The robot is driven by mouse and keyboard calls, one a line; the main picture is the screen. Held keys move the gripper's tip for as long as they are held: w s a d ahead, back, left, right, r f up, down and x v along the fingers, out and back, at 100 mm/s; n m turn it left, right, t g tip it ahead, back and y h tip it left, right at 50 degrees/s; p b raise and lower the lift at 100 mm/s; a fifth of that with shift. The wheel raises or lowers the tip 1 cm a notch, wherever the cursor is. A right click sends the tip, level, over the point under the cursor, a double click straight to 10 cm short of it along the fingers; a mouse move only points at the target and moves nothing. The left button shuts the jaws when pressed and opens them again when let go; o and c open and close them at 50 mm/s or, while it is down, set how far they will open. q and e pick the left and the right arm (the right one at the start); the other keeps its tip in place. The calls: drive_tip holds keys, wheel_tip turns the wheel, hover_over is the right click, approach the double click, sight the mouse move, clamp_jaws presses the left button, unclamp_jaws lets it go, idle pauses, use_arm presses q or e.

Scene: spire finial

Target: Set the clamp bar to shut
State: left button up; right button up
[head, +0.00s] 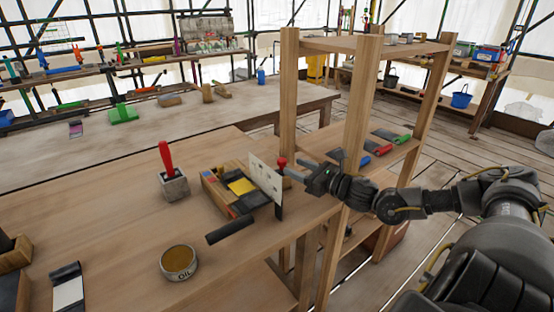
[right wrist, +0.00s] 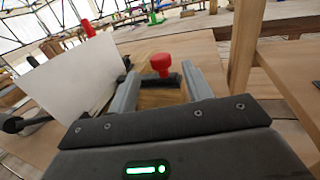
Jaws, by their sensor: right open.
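A red knob (head: 282,162) stands beside an upright pale plate (head: 265,180) at the right edge of the workbench. In the right wrist view the red knob (right wrist: 162,63) sits on a dark piece that looks like the clamp bar (right wrist: 158,82); the pale plate (right wrist: 70,85) stands to its left. My right gripper (head: 291,170) is at the knob. In the wrist view its fingers (right wrist: 158,85) are apart, with the knob showing between and just beyond them. I cannot tell whether they touch it. The plate hides part of the fixture in the head view. My left gripper is out of view.
A wooden box with a yellow pad (head: 242,186) lies left of the plate. A red-handled tool in a block (head: 173,182), a black rod (head: 230,230) and an oil tin (head: 178,262) are nearby. Wooden frame posts (head: 360,110) rise close behind my right gripper.

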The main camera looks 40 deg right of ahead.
sight(278, 160)
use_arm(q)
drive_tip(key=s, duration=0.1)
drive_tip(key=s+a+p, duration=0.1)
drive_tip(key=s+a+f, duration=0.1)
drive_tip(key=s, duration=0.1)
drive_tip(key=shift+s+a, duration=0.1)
use_arm(e)
drive_tip(key=x, duration=0.8)
clamp_jaws()
